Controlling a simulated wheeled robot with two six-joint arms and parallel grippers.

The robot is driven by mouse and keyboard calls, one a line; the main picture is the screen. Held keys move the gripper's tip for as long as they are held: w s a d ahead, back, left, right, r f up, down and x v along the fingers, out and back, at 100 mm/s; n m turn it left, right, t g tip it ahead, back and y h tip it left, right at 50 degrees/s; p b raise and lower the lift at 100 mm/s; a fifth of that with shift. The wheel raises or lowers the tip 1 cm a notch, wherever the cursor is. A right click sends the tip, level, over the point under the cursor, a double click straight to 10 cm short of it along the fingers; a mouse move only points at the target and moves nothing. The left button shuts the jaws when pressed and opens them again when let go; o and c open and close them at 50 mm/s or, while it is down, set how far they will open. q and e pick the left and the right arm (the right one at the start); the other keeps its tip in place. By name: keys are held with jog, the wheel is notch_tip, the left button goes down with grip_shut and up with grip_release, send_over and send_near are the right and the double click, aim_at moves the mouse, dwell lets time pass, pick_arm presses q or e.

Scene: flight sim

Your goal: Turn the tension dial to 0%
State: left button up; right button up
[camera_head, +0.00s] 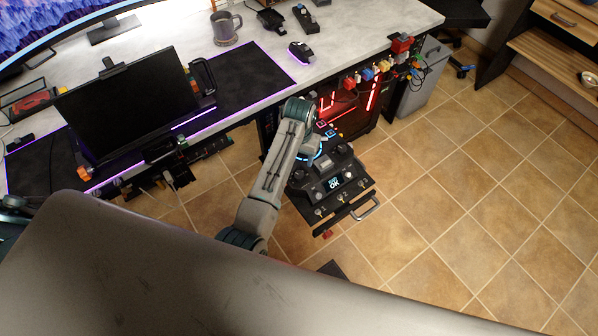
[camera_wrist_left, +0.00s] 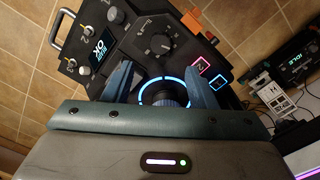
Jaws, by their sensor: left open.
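A black control panel (camera_head: 320,205) stands beside the desk, with a small screen reading "OK" (camera_head: 334,183). In the left wrist view the panel (camera_wrist_left: 125,50) carries a black pointer knob (camera_wrist_left: 157,45) with scale marks around it, and a round control with a lit blue ring (camera_wrist_left: 163,79). I cannot read which one is labelled tension. My left gripper (camera_head: 309,155) is over the panel. In its wrist view the open fingers (camera_wrist_left: 160,84) are on either side of the blue-ringed control, with nothing visibly clamped. Contact cannot be told. My right gripper is not in view.
The panel has metal toggle switches (camera_wrist_left: 86,31), lit square buttons (camera_wrist_left: 203,66) and a front handle (camera_head: 366,209). The desk (camera_head: 345,25) holds a monitor (camera_head: 127,105) and a mug (camera_head: 225,28). A grey bin (camera_head: 420,80) stands behind. Tiled floor (camera_head: 470,190) is clear on the right.

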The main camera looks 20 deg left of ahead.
aim_at(299, 175)
pick_arm(q)
notch_tip(299, 175, down, 9)
jog(key=shift+f, duration=0.2)
jog(key=shift+c, duration=0.2)
jog(key=c, duration=0.9)
